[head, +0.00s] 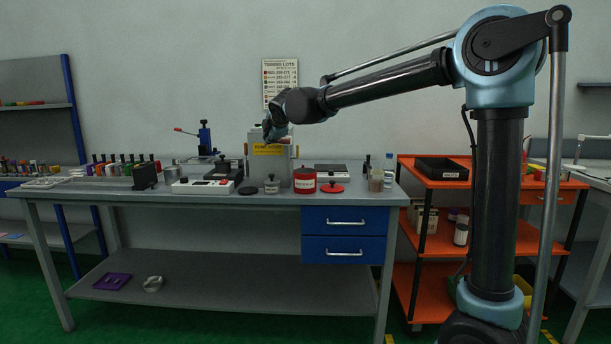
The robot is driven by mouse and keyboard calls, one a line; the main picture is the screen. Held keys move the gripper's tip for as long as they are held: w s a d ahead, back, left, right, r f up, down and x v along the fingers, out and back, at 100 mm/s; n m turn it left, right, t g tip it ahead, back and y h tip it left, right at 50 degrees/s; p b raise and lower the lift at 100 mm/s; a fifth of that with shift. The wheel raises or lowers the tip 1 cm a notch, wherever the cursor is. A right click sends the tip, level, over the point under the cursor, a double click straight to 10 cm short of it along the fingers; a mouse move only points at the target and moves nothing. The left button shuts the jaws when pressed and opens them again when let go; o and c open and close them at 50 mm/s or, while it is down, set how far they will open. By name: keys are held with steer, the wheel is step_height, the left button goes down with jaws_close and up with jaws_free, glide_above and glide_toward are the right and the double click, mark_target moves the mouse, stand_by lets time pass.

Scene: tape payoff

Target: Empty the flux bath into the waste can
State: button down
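A red can (305,181) with a pale label stands on the grey workbench, right of centre. It looks like the waste can, but its label is too small to read. A round red disc (331,188), perhaps its lid, lies to its right. A small grey labelled pot (271,185) stands left of the can, with a dark round disc (247,190) beside it. The pot may be the flux bath; I cannot tell for sure. My gripper (270,137) is above the bench, in front of a grey box; its fingers are too small to judge, and nothing clearly shows in them.
The grey box (256,168) with a yellow label stands behind the pot. A scale-like unit (331,171) and small bottles (376,181) stand to the right. An orange cart (452,181) stands beyond.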

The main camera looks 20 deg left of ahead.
steer(key=shift+w+d+r+m+g+y, duration=0.5)
steer(key=shift+w+d+r+m+y, duration=1.1)
steer(key=shift+r, duration=1.95)
steer(key=d+f+p, duration=0.3)
steer(key=f, duration=1)
steer(key=shift+w+d+f+m+p, duration=0.2)
steer(key=shift+f+m+p, duration=0.1)
steer(key=shift+p, duration=0.1)
steer(key=shift+r+y, duration=0.1)
steer(key=shift+y, duration=0.2)
steer(key=shift+d+r+m+y+p, duration=0.3)
steer(key=shift+r+m+p, duration=0.1)
steer(key=shift+p, duration=0.3)
steer(key=shift+w+d+f+m+y+p, duration=0.25)
steer(key=shift+m+y+p, duration=0.2)
steer(key=shift+p, duration=0.35)
steer(key=shift+s+m, duration=0.1)
steer(key=shift+m, duration=0.15)
steer(key=shift+d+r+m+y, duration=0.1)
steer(key=shift+d+m+y, duration=0.05)
steer(key=shift+m+y, duration=0.2)
